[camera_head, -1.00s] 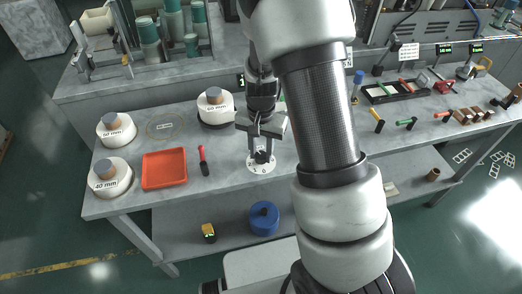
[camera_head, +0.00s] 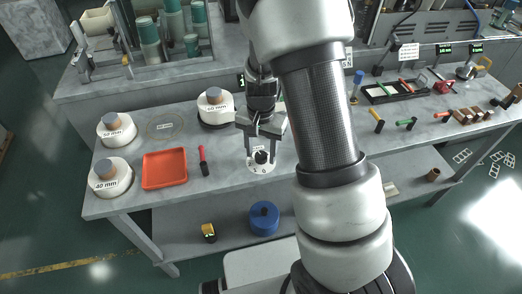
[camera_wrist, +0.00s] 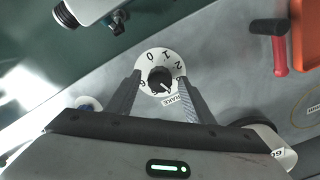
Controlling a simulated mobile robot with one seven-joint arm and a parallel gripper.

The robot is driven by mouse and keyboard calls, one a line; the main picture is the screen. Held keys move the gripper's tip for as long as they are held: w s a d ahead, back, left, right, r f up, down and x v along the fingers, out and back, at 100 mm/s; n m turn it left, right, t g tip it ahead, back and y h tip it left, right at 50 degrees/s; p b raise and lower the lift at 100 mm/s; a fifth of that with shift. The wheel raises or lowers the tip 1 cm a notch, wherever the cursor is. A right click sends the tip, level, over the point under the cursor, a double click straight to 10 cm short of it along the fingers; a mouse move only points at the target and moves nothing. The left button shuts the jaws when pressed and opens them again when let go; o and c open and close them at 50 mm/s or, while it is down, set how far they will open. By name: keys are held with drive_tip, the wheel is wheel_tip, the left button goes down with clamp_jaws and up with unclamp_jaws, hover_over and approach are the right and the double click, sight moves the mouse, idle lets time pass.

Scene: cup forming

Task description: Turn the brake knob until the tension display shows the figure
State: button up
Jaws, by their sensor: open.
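The brake knob (camera_head: 261,157) is a small black knob on a white numbered dial (camera_head: 256,168) on the bench top. My gripper (camera_head: 262,149) is open above the dial. Its fingers stand on either side of the knob, with gaps visible in the wrist view. A dark display with green figures (camera_head: 240,82) shows partly behind my arm; I cannot read it or tell whether it is the tension display.
An orange tray (camera_head: 165,168) and a red-handled tool (camera_head: 203,160) lie left of the dial. White spools with millimetre labels (camera_head: 112,178) stand further left. Handled tools and a black tray (camera_head: 392,92) lie at the right. A machine stands behind.

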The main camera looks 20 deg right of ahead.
sight(261, 154)
drive_tip(key=shift+r, duration=0.1)
wheel_tip(261, 154, up, 17)
drive_tip(key=p, duration=0.1)
drive_tip(key=shift+r+p, duration=0.15)
drive_tip(key=shift+p, duration=0.25)
drive_tip(key=s+r+n+t+p, duration=0.5)
drive_tip(key=s+r+n, duration=0.2)
drive_tip(key=s+r, duration=1.1)
drive_tip(key=shift+t, duration=0.3)
idle(0.9)
